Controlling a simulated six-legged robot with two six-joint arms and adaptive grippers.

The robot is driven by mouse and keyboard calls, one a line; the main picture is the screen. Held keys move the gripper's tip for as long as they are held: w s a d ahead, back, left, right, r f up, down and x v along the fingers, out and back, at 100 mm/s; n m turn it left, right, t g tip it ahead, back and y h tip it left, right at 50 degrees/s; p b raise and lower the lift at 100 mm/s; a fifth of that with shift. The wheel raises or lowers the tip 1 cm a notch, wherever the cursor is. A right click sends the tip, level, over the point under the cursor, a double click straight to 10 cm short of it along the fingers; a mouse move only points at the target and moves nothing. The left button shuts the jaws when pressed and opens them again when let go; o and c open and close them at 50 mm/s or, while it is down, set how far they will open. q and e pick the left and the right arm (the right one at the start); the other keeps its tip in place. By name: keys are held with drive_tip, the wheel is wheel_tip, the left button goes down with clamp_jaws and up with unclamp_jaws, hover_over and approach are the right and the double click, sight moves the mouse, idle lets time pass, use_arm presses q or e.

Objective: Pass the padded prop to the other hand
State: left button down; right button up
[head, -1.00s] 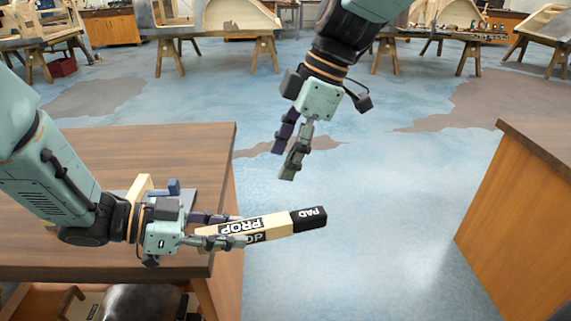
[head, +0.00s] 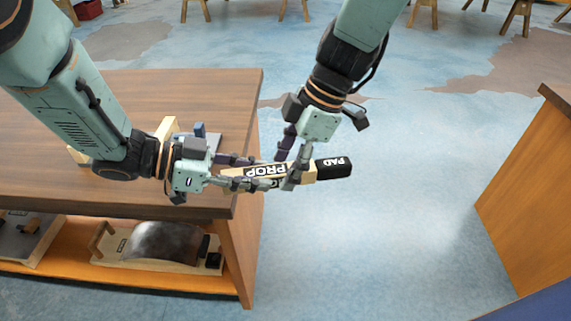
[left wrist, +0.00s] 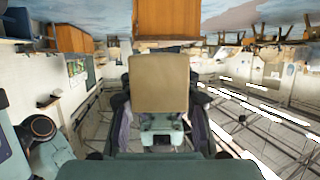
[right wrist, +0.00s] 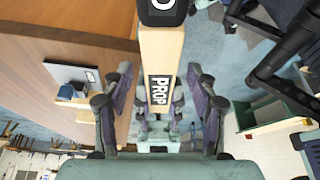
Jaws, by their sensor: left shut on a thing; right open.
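The padded prop is a pale wooden bar (head: 238,173) marked PROP with a black end (head: 333,168) marked PAD. It lies roughly level, just past the right edge of the wooden bench. My left gripper (head: 250,172) is shut on its left part; in the left wrist view the prop's end face (left wrist: 160,83) fills the space between the fingers. My right gripper (head: 287,170) is open, its fingers on either side of the prop near the middle. In the right wrist view the bar (right wrist: 160,55) runs between the spread fingers (right wrist: 160,95), with a gap on each side.
The wooden bench (head: 235,95) stands at left, with a board and blue piece (head: 199,131) on top. Its lower shelf holds a curved grey piece on a wooden base (head: 165,243). Another wooden cabinet (head: 525,185) stands at right. Open blue floor (head: 400,220) lies between.

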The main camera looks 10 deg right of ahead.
use_arm(q)
drive_tip(key=shift+r, duration=0.1)
use_arm(e)
drive_tip(key=shift+a+f, duration=0.2)
drive_tip(key=shift+f, duration=0.15)
clamp_jaws()
use_arm(q)
drive_tip(key=c, duration=0.9)
unclamp_jaws()
